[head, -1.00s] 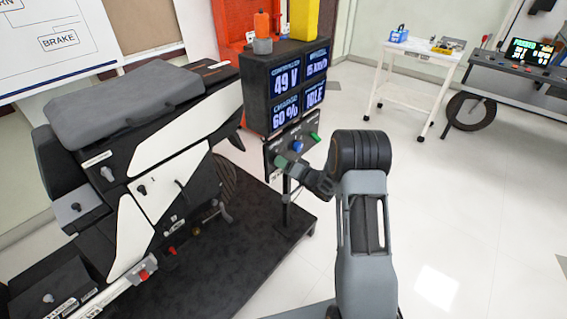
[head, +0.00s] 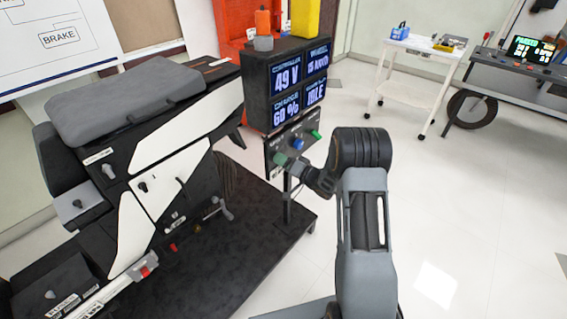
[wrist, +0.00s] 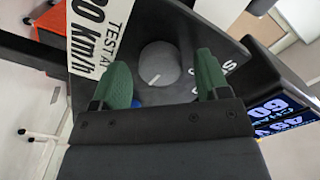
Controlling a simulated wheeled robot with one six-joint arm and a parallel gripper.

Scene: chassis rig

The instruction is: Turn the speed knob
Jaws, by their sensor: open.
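The speed knob is a round grey knob (wrist: 158,58) with a white pointer line, on a dark panel in the wrist view. My gripper (wrist: 163,78) is open, with its two green fingertips on either side of the knob's near part. A gap shows between each finger and the knob, so neither seems to touch it. In the head view my gripper (head: 284,160) is at the lower left of the control panel (head: 272,146) and hides the grey knob. A blue knob (head: 297,143) and a green control (head: 316,134) sit to its right.
A display box (head: 257,98) reading 49 V, 60 % and IDLE stands just above the panel. A black and white vehicle rig (head: 150,190) stands at left on a dark platform (head: 255,235). A white cart (head: 418,45) is at the back right; the floor at right is clear.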

